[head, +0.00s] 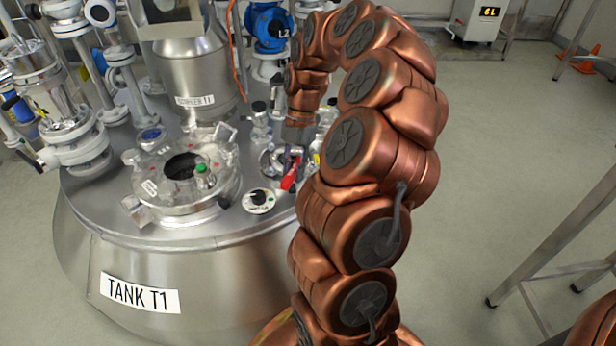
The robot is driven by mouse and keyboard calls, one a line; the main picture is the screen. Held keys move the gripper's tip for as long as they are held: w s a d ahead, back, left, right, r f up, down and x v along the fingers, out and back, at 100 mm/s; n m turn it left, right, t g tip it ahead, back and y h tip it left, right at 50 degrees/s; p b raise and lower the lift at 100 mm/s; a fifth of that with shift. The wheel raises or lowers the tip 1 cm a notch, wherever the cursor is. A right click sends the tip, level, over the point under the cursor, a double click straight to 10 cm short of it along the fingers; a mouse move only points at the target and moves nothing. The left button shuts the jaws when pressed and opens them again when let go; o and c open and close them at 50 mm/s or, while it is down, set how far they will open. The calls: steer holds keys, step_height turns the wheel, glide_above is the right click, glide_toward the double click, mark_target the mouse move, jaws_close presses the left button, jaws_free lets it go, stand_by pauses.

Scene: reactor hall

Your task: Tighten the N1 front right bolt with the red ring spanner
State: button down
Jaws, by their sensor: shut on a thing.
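The red ring spanner (291,173) shows as a short red piece on top of the tank, just below my gripper (296,152). My gripper points down and is shut on the spanner; its fingertips are small and dark here. A metal nozzle flange (268,161) lies close beside the spanner on its left. My copper-coloured arm covers the area to the right of the spanner. I cannot make out the N1 label or the front right bolt, nor whether the spanner's ring sits around a bolt.
A blue valve (268,28) stands behind. A metal frame (570,215) stands right; floor between is clear.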

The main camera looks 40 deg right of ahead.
steer(key=w+m+t+p, duration=0.2)
steer(key=w+m+t, duration=0.1)
steer(key=w+m, duration=0.6)
steer(key=r+p, duration=0.1)
steer(key=r, duration=0.1)
steer(key=s+r, duration=0.1)
steer(key=r, duration=0.1)
steer(key=shift+r+p, duration=0.3)
steer(key=shift+p, duration=0.1)
steer(key=shift+a, duration=0.1)
